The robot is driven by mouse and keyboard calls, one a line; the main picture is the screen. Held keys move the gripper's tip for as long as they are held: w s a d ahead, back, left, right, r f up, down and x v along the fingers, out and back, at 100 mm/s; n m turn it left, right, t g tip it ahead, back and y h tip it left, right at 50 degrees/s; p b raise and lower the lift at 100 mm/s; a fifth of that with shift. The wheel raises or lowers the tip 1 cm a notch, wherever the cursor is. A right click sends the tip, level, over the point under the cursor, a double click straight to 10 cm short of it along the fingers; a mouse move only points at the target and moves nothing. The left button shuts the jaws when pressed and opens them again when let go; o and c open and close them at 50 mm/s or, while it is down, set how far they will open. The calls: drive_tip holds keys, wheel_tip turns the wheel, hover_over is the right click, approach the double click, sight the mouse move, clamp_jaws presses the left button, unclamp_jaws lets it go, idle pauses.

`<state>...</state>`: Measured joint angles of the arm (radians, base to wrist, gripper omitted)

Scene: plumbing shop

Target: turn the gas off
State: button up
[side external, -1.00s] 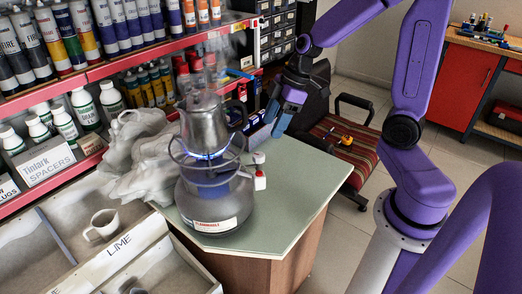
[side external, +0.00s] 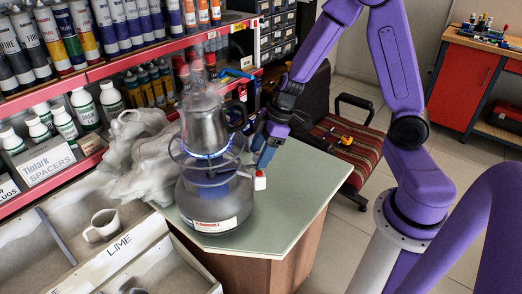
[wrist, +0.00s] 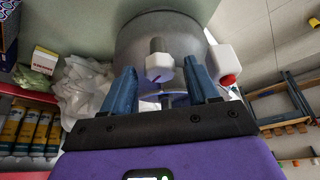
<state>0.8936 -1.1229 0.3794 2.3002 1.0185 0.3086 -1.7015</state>
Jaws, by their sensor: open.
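A grey gas cylinder (side external: 205,200) stands on the green-topped counter, with a ring burner (side external: 190,160) on top. A blue flame (side external: 205,154) burns under a metal kettle (side external: 207,122). In the wrist view a white knob (wrist: 159,68) with a small red mark sits on a stem at the cylinder's side. A white block with a red button (wrist: 225,65) is to its right; it also shows in the side view (side external: 260,181). My gripper (side external: 262,163) is open at the cylinder's right side. Its blue fingers stand either side of the knob, not closed on it. The knob is hidden in the side view.
A crumpled pale plastic bag (side external: 145,155) lies left of the cylinder, beside shelves of bottles and cans. The counter's right part (side external: 295,185) is clear. A chair with a striped seat (side external: 350,145) stands beyond it.

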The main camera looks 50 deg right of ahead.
drive_tip(key=c, duration=1)
drive_tip(key=shift+m, duration=0.3)
drive_tip(key=m, duration=0.2)
drive_tip(key=m+t+h, duration=0.1)
drive_tip(key=m, duration=0.1)
drive_tip(key=shift+s+a+m+h, duration=0.1)
drive_tip(key=shift+m+h, duration=0.2)
drive_tip(key=shift+a+m+t+h, duration=0.1)
drive_tip(key=shift+m+t+h, duration=0.4)
drive_tip(key=shift+m, duration=1.3)
drive_tip(key=shift+m+h, duration=0.3)
drive_tip(key=shift+m, duration=0.1)
